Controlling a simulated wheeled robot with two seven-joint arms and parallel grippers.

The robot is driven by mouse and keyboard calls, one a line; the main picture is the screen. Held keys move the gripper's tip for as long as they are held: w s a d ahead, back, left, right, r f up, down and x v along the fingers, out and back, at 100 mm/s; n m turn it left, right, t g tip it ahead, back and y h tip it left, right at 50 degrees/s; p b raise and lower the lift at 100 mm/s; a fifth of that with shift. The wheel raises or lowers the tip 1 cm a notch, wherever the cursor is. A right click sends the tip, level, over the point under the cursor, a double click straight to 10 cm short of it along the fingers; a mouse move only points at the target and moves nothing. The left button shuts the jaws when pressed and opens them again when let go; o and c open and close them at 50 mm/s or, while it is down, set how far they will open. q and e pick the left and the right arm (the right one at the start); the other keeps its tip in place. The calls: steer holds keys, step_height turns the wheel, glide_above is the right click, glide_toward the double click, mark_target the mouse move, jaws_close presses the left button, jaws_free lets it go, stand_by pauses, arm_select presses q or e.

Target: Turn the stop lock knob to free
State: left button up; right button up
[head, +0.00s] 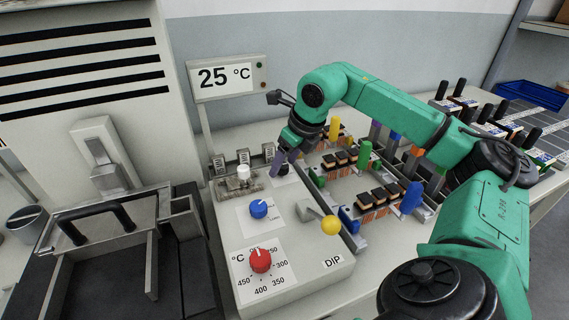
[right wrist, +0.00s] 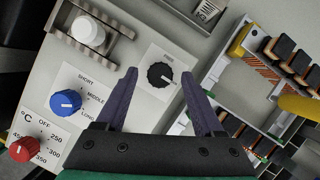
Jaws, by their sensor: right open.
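A small black knob (right wrist: 160,76) sits on a white label plate (right wrist: 153,95) on the control panel; it appears to be the stop lock knob. Its pointer is towards the lower right in the right wrist view, and the label's small print is hard to read. My right gripper (right wrist: 158,73) is open, with one dark finger on each side of the knob in that view. I cannot tell whether the fingertips touch it. In the head view my right gripper (head: 286,160) hangs over the knob (head: 283,170), partly hiding it. My left gripper is not in view.
On the same panel are a white knob (head: 243,172), a blue knob (head: 259,208), a red temperature knob (head: 260,260) and a yellow-ball lever (head: 330,224). A connector fixture (head: 372,198) stands to the right.

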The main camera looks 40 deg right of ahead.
steer(key=shift+w+f, duration=0.1)
steer(key=shift+f, duration=0.05)
jaws_close()
